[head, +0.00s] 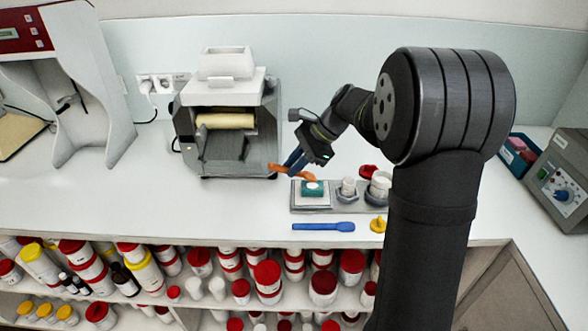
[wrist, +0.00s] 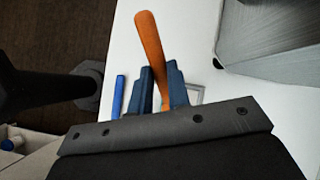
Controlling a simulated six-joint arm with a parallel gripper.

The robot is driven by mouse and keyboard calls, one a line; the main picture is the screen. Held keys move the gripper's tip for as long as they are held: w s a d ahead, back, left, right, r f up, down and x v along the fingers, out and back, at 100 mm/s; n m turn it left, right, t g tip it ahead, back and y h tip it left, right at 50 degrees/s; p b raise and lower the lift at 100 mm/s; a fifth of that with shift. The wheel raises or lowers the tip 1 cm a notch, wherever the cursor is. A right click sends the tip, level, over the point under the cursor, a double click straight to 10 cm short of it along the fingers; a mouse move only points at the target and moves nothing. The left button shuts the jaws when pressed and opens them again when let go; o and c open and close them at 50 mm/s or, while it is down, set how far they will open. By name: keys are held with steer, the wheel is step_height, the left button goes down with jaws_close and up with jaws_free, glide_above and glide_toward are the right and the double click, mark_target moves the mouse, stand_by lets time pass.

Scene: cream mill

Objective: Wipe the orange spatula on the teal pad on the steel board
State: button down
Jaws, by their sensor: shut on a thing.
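My gripper (head: 294,164) is shut on the orange spatula (head: 277,168), with its blue fingers on either side of it. In the wrist view the orange spatula (wrist: 151,42) stands out from between the fingers (wrist: 162,88) and leans slightly. In the head view it lies across the fingertips, just above and left of the teal pad (head: 312,189); I cannot tell whether they touch, but it looks apart. The pad sits at the left end of the steel board (head: 328,208), on a pale square. The spatula's other end is partly hidden by the fingers.
White jars (head: 348,186) stand on the board's right part, by red lids (head: 368,171). A blue spatula (head: 323,227) and a yellow cap (head: 378,224) lie in front. The mill (head: 240,165) stands behind left. The counter left of the board is clear; shelves with several jars are below.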

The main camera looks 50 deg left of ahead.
steer(key=shift+r, duration=2)
steer(key=shift+w+d, duration=0.2)
steer(key=shift+w, duration=0.05)
steer(key=w+d+f+m+t+y, duration=0.15)
steer(key=w+d+m+t, duration=0.25)
steer(key=w+d+m, duration=0.45)
steer(key=w+d+f+m+t+y, duration=0.1)
steer(key=w+d+f+m+t, duration=0.35)
steer(key=w+d, duration=0.7)
steer(key=w+d+f+m+t+h, duration=0.1)
steer(key=d+m, duration=0.3)
steer(key=d, duration=0.5)
steer(key=w+d+f+m+t+h, duration=0.2)
steer(key=w+d+f+m, duration=0.1)
steer(key=d, duration=0.6)
steer(key=w+d+f+m+t+h, duration=0.1)
steer(key=w+d+m, duration=0.3)
steer(key=d, duration=0.5)
steer(key=shift+f+m+t+h, duration=0.35)
steer(key=shift+f+m+h, duration=0.15)
steer(key=shift+f, duration=0.35)
